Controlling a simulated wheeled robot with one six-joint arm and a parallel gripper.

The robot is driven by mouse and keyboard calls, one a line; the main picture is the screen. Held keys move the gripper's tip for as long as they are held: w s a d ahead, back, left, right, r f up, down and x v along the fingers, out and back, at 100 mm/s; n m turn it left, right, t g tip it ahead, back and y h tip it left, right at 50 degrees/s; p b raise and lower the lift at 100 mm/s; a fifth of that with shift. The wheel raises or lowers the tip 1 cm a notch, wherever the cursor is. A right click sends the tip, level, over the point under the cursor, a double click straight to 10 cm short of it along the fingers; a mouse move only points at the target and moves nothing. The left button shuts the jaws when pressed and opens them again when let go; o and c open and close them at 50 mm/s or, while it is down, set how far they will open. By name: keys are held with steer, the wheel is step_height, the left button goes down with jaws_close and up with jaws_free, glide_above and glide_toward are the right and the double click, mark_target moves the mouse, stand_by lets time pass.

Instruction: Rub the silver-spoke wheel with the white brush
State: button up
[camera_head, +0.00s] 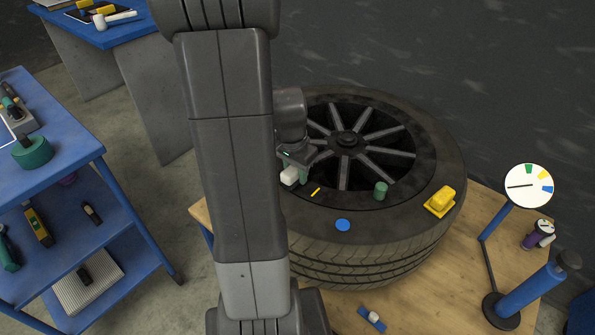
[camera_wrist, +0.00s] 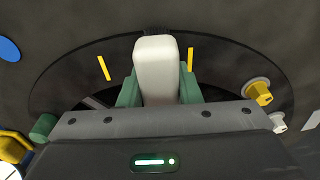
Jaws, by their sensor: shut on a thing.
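The silver-spoke wheel (camera_head: 371,174) lies flat on a wooden table, its tyre dark and its grey spokes set around a central hub. My gripper (camera_head: 292,166) is at the left part of the wheel, partly behind my arm. It is shut on the white brush (camera_head: 289,177), seen as a small white block over the wheel's left side. In the wrist view, the white brush (camera_wrist: 157,68) is between the green fingers of my gripper (camera_wrist: 157,88).
On the tyre sit a blue disc (camera_head: 343,225), a green cylinder (camera_head: 381,190) and a yellow block (camera_head: 440,201). A gauge (camera_head: 529,186) and a blue cylinder (camera_head: 529,288) stand at the right. A blue cart (camera_head: 75,165) with tools is at the left.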

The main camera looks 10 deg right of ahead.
steer(key=shift+r+p, duration=2.65)
steer(key=shift+r, duration=0.85)
